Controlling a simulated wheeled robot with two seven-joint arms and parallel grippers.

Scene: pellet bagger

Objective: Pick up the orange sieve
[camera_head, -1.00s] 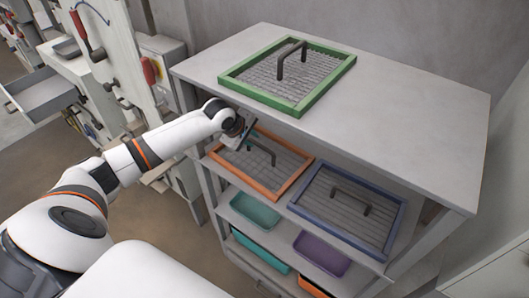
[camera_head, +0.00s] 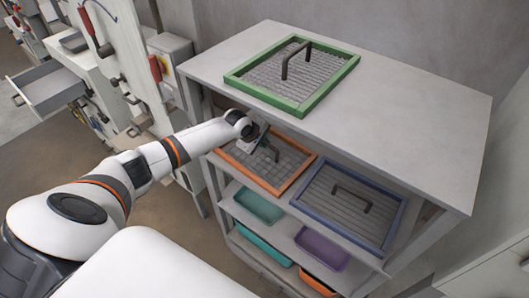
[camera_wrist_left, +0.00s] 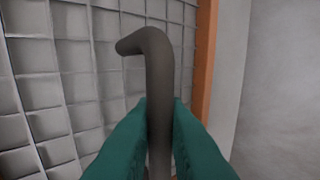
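The orange sieve (camera_head: 240,164) is a wire mesh in an orange frame with a dark bent handle. It sits on the upper shelf of the grey rack, below the top. My left gripper (camera_head: 262,142) is over its mesh at the handle. In the left wrist view, the teal fingers (camera_wrist_left: 160,125) lie against both sides of the dark handle (camera_wrist_left: 152,45) and appear shut on it. The mesh and part of the orange frame (camera_wrist_left: 206,55) show behind. My right gripper is not in view.
A green sieve (camera_head: 237,79) lies on the rack top (camera_head: 420,110). A blue sieve (camera_head: 300,205) sits right beside the orange one. Teal and purple bins (camera_head: 320,250) are on the shelf below. The rack top overhangs close to my left gripper.

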